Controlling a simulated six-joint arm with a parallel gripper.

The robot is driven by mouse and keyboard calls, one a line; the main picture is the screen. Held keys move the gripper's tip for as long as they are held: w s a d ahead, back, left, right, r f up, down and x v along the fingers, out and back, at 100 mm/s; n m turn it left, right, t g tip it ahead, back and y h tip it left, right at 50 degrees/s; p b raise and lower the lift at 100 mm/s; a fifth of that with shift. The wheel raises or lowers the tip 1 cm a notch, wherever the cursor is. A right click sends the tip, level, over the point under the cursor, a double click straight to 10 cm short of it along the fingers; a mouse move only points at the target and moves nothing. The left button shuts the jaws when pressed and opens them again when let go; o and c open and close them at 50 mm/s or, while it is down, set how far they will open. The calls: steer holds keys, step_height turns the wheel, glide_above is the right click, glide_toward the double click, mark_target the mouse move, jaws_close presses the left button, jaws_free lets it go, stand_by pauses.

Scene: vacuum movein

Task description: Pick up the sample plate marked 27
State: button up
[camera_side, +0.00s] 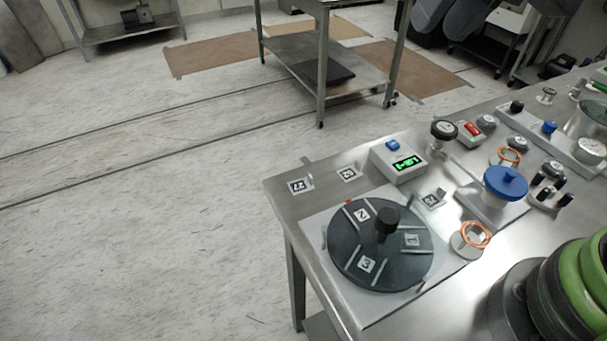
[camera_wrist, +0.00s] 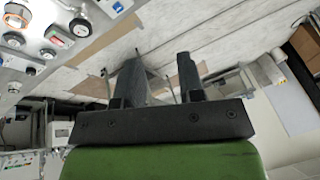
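The sample plate marked 27 (camera_side: 298,186) is a small pale square near the far left corner of the metal table, with a small upright tab at its right edge. Its mark appears upside down. My gripper (camera_wrist: 160,60) shows in the wrist view as two dark fingers with a clear gap and nothing between them. It points away over the room, and the plate does not show in that view. In the side view I cannot make out the gripper's fingers; a green and black part of my arm is at the lower right.
Two similar marked plates, one to the right (camera_side: 348,173) and one farther right (camera_side: 433,199), lie on the table. A dark round turntable (camera_side: 345,245) with slots 1, 2 and 3 and a black knob is in front. A box with a green display (camera_side: 398,163) and a blue-topped valve (camera_side: 506,184) stand nearby.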

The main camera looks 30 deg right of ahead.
steer(key=w+a+f+g, duration=0.1)
steer(key=w+a+f, duration=0.3)
steer(key=w+f, duration=0.1)
steer(key=n+g+h, duration=0.1)
steer(key=g+h, duration=0.1)
glide_above(311, 177)
steer(key=f, duration=1.8)
steer(key=shift+s+d, duration=0.1)
steer(key=shift+s, duration=0.1)
steer(key=shift+w+f, duration=0.2)
steer(key=shift+f, duration=2.8)
jaws_close()
